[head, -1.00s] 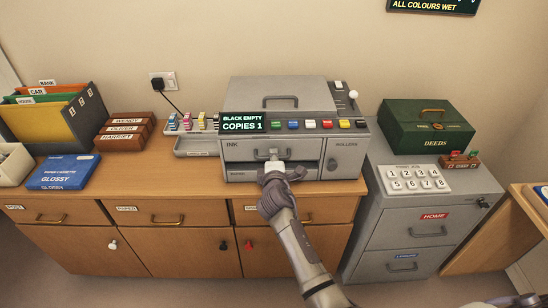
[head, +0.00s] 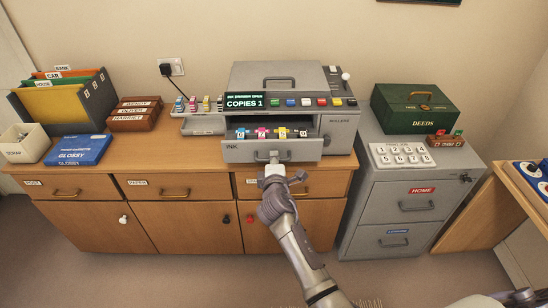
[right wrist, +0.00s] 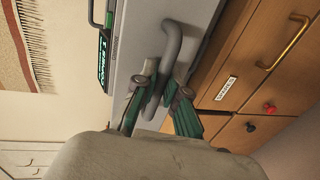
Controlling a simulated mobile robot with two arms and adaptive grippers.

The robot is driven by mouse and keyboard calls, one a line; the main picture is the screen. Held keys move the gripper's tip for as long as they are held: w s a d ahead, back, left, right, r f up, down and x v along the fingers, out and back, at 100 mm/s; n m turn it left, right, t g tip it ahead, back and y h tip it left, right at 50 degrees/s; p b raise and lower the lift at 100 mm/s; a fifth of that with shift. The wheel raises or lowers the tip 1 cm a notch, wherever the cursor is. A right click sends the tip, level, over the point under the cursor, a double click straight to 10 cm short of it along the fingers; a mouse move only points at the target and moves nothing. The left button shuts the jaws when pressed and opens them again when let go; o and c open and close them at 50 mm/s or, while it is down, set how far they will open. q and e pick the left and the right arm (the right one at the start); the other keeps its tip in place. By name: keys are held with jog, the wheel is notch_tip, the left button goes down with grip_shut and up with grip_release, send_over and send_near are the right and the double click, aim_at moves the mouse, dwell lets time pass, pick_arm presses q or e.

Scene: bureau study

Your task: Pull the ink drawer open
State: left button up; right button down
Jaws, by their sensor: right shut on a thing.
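The ink drawer (head: 240,151) of the grey copier (head: 247,80) is pulled out toward me, with its INK label on the front. Several coloured cartridges (head: 262,133) stand in a row inside it. The copier display (head: 243,101) reads "COPIES 1" under a line that seems to say the ink drawer is open. My right gripper (head: 274,171) is at the drawer's front handle. In the right wrist view its fingers (right wrist: 157,105) are shut around the grey bar handle (right wrist: 172,50). My left gripper is not in view.
The wooden cabinet top (head: 180,160) holds a blue Glossy box (head: 78,150), wooden name boxes (head: 135,114) and a rack of cartridges (head: 200,105) left of the copier. A grey filing cabinet (head: 400,190) with a green Deeds box (head: 415,108) stands to the right.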

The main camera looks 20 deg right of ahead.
jog(key=c, duration=1.7)
grip_release()
jog(key=shift+w+d, duration=0.1)
jog(key=shift+w, duration=0.05)
jog(key=o, duration=0.3)
jog(key=shift+o, duration=1)
jog(key=shift+s, duration=0.2)
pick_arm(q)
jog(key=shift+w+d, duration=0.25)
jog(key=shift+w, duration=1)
pick_arm(e)
jog(key=v, duration=1.1)
jog(key=shift+s+a, duration=0.2)
jog(key=shift+s, duration=0.1)
